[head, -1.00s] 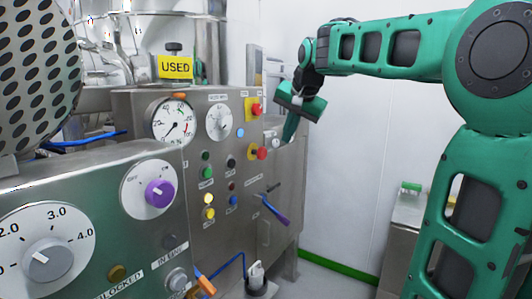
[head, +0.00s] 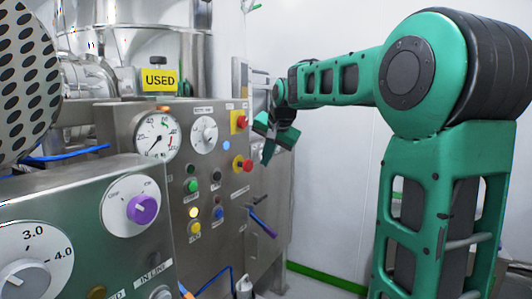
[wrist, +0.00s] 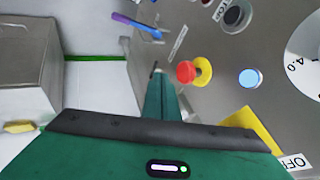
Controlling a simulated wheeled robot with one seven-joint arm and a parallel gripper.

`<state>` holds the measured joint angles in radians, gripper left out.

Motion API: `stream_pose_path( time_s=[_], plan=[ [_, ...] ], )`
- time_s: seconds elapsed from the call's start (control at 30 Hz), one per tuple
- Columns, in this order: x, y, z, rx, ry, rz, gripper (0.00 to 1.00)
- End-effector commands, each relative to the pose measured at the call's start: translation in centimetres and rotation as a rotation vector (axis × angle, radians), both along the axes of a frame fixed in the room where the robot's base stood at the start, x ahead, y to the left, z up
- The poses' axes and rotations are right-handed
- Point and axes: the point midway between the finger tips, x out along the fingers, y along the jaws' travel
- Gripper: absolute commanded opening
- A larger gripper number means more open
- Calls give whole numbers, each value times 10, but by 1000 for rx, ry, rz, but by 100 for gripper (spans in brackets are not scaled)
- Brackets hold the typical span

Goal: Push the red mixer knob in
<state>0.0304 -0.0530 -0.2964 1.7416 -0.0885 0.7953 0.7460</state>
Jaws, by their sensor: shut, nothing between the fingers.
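Two red knobs show on the steel panel in the head view: an upper one on a square yellow plate (head: 240,120) and a lower red knob (head: 248,165) on a round yellow collar. I cannot read which label says mixer. The lower red knob (wrist: 186,71) stands out from the panel in the wrist view, right of my gripper's fingertips (wrist: 157,72). In the head view my gripper (head: 267,155) is shut and empty, pointing down just right of the lower knob. I see no contact. In the wrist view the upper knob is hidden behind my gripper's body.
The panel also carries a gauge (head: 157,138), a white dial (head: 204,134), several coloured buttons and a purple-handled lever (head: 263,226). A nearer console with a purple knob (head: 143,209) stands at lower left. White wall and open floor lie to the right.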

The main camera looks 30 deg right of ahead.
Motion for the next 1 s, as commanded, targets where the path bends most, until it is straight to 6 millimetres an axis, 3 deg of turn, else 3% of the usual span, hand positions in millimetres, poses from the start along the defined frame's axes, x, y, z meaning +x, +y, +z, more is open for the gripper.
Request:
stream_pose_path(
  time_s=[0.13, 0.4, 1.0],
  plan=[
    [16, -4, -23, 0, 2, -1, 0],
    [46, 11, -22, 0, -1, 0, 0],
    [59, 18, -22, -1, 0, 1, 0]
  ],
)
